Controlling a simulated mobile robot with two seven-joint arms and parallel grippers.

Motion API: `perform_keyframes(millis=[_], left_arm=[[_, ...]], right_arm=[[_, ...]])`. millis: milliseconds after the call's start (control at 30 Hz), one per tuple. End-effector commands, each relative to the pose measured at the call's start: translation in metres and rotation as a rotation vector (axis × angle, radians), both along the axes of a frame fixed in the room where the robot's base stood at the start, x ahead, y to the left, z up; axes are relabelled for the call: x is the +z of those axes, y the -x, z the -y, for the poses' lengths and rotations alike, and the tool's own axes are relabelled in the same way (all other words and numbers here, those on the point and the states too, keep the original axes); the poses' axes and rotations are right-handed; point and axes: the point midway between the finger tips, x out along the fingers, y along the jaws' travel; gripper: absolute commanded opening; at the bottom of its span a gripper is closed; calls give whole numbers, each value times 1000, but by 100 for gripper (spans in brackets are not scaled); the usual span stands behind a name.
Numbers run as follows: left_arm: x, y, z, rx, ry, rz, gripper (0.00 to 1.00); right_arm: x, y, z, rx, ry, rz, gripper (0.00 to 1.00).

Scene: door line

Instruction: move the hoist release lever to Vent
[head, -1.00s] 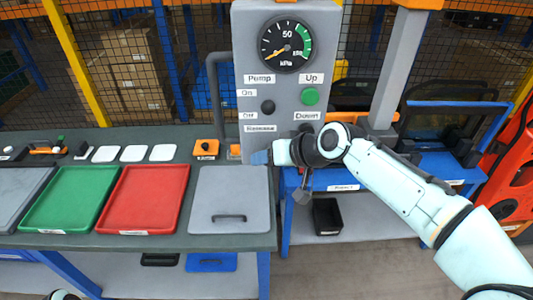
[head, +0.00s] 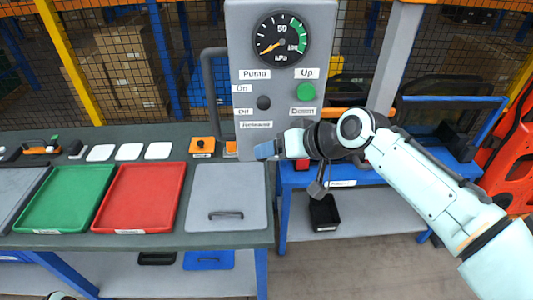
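The grey control panel (head: 250,105) stands upright at the centre. It carries a gauge (head: 281,38), a black knob (head: 264,102) between labels On and Off, and a green button (head: 306,92) between Up and Down. A small label (head: 256,125) low on the panel is too blurred to read for certain. My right gripper (head: 265,150), with blue fingertips, is in front of the panel's lower part, below that label. I cannot tell whether it is open or touches anything. The release lever and a Vent mark are not distinguishable; the arm covers part of this area.
A bench at left holds a green tray (head: 63,228), a red tray (head: 138,226), a grey lidded box (head: 226,190) and an orange switch box (head: 202,146). A blue table (head: 300,180) stands behind my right arm, with a black bin (head: 324,213) below. Mesh fencing closes the back.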

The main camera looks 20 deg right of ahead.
Motion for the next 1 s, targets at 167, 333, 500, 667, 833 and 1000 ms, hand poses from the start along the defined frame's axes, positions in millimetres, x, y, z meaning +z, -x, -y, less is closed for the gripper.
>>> perform_keyframes(millis=[167, 333, 500, 667, 833, 1000], left_arm=[[-3, 3, 0, 0, 0, -3, 50], [-3, 3, 0, 0, 0, -3, 50], [-3, 3, 0, 0, 0, -3, 50], [-3, 3, 0, 0, 0, -3, 50], [-3, 3, 0, 0, 0, -3, 50], [-3, 3, 0, 0, 0, -3, 50]], right_arm=[[27, 28, 18, -2, -1, 5, 65], [46, 46, 30, -2, -1, 4, 65], [54, 55, 35, 0, 0, 2, 65], [55, 57, 36, 1, 0, 1, 65], [55, 56, 36, 1, 0, 1, 65], [55, 56, 35, 1, 0, 1, 65]])
